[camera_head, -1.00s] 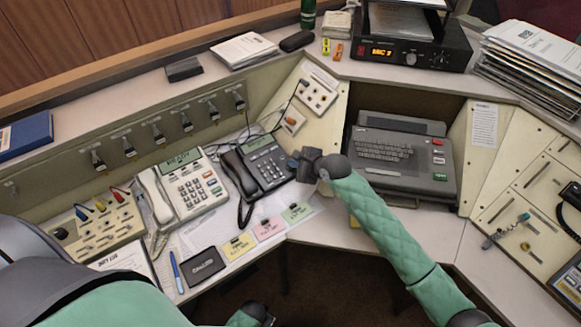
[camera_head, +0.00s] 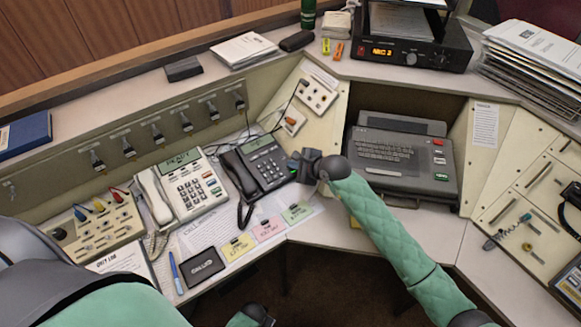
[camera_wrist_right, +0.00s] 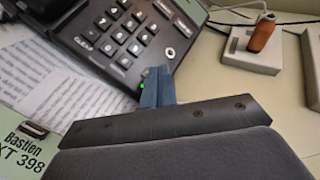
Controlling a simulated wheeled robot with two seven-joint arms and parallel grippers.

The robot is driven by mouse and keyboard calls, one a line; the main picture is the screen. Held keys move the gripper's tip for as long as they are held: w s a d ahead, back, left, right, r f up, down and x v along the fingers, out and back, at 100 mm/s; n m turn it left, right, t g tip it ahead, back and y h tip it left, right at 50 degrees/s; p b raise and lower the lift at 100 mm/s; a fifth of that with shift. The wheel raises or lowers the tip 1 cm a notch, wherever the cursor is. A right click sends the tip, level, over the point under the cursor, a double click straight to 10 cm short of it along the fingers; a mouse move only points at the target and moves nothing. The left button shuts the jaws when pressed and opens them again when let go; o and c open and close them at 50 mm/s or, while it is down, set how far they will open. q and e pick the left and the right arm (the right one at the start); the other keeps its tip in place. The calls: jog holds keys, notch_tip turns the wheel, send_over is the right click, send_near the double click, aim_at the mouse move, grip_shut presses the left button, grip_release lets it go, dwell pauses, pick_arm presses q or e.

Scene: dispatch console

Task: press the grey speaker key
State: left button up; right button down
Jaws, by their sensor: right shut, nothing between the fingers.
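The black desk phone (camera_head: 262,165) stands on the desk left of my right gripper, with its handset (camera_head: 238,175) on its left side. In the wrist view, the phone's keypad (camera_wrist_right: 118,38) shows at upper left. A small round light grey key (camera_wrist_right: 170,53) is near its lower right corner; I cannot read its label. My right gripper (camera_head: 293,160) is shut and empty at the phone's right edge. Its blue fingertips (camera_wrist_right: 157,78) overlap the phone's near corner beside a small green light (camera_wrist_right: 141,85); I cannot tell whether they touch. My left gripper (camera_head: 260,314) is at the bottom edge, partly cut off.
A cream phone (camera_head: 190,190) stands left of the black one. Coloured cards (camera_head: 268,229) lie in front. A grey keyboard terminal (camera_head: 400,155) sits to the right behind my right forearm. A small panel with an orange switch (camera_wrist_right: 262,35) lies beyond the phone.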

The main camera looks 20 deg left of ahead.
jog(key=shift+r, duration=0.15)
jog(key=shift+d+r+p, duration=0.1)
jog(key=shift+r+p, duration=0.2)
jog(key=shift+r, duration=0.3)
dwell(0.3)
jog(key=shift+s+d+r+p, duration=0.15)
jog(key=shift+r+p, duration=0.4)
jog(key=shift+r, duration=0.65)
jog(key=shift+s+d+r+p, duration=0.15)
jog(key=shift+r+p, duration=0.4)
jog(key=shift+r, duration=0.65)
